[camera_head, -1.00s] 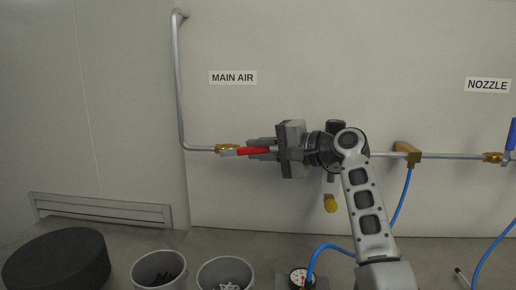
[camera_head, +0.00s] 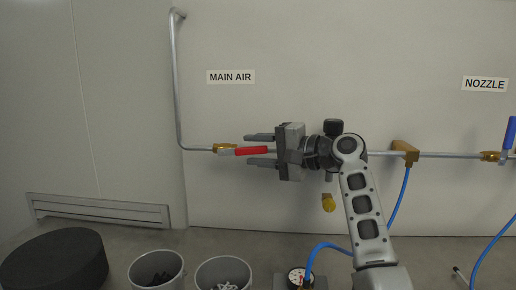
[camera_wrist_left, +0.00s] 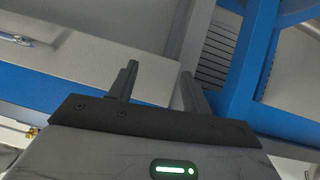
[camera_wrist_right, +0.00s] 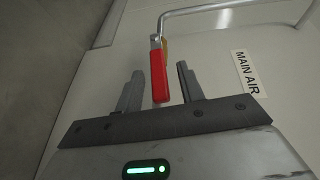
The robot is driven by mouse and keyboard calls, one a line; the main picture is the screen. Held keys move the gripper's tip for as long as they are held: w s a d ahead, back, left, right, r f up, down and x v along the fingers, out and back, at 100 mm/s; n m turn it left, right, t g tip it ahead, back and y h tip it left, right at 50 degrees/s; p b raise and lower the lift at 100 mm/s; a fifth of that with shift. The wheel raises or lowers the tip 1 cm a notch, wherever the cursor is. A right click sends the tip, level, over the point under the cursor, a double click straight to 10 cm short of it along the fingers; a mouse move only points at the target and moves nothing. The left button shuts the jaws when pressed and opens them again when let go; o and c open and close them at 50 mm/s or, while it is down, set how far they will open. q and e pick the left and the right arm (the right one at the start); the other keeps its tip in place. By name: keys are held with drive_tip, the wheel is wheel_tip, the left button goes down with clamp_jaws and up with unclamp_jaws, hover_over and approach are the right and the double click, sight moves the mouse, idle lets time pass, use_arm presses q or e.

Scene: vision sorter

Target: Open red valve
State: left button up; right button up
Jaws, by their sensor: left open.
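The red valve handle (camera_head: 250,151) lies in line with the grey pipe, under the MAIN AIR label, beside a brass fitting (camera_head: 222,148). My right gripper (camera_head: 260,150) is open, with one finger above and one below the handle, apart from it. In the right wrist view the red handle (camera_wrist_right: 159,76) reaches in between the open fingers of the right gripper (camera_wrist_right: 158,88). My left gripper (camera_wrist_left: 158,78) is open and empty in the left wrist view. The left gripper is not in the head view.
A blue valve handle (camera_head: 509,133) stands upright at the far right, under the NOZZLE label (camera_head: 485,83). A yellow knob (camera_head: 328,203) hangs below the pipe. Two grey bins (camera_head: 157,268) (camera_head: 223,272), a black round block (camera_head: 54,262) and a gauge (camera_head: 297,277) are along the bottom. Blue hoses run at right.

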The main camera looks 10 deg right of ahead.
wheel_tip(320, 180, up, 3)
drive_tip(key=s+a+r+b, duration=0.1)
drive_tip(key=s+r, duration=0.9)
drive_tip(key=s, duration=0.4)
drive_tip(key=shift+a+b, duration=0.25)
drive_tip(key=shift+b, duration=0.05)
